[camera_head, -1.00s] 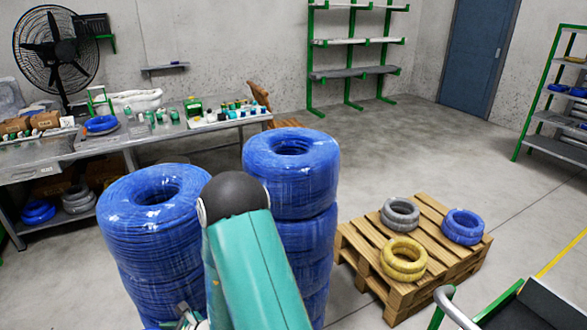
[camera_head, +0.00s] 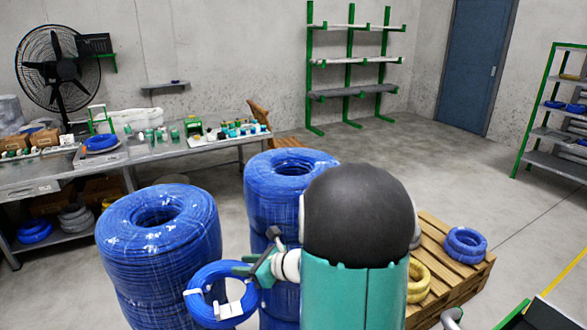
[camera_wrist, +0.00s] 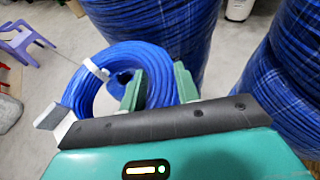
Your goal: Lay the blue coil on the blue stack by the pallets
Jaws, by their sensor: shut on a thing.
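My gripper (camera_head: 252,269) is shut on the blue coil (camera_head: 191,304), a small ring of cable with white ties. The coil hangs in front of two tall stacks of large wrapped blue coils, the left stack (camera_head: 155,245) and the right stack (camera_head: 285,190). The wrist view shows the coil (camera_wrist: 80,95) between and beyond the gripper fingers (camera_wrist: 158,88), with the stacks behind it. The coil is below the stack tops in the head view. My arm hides part of the right stack and the pallet (camera_head: 465,275).
The pallet at right carries a yellow coil (camera_head: 418,280) and a blue coil (camera_head: 466,243). A workbench (camera_head: 190,145) with small items stands at back left. A green shelf rack (camera_head: 555,130) is at far right. Open floor lies behind the pallet. A purple stool (camera_wrist: 22,42) shows in the wrist view.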

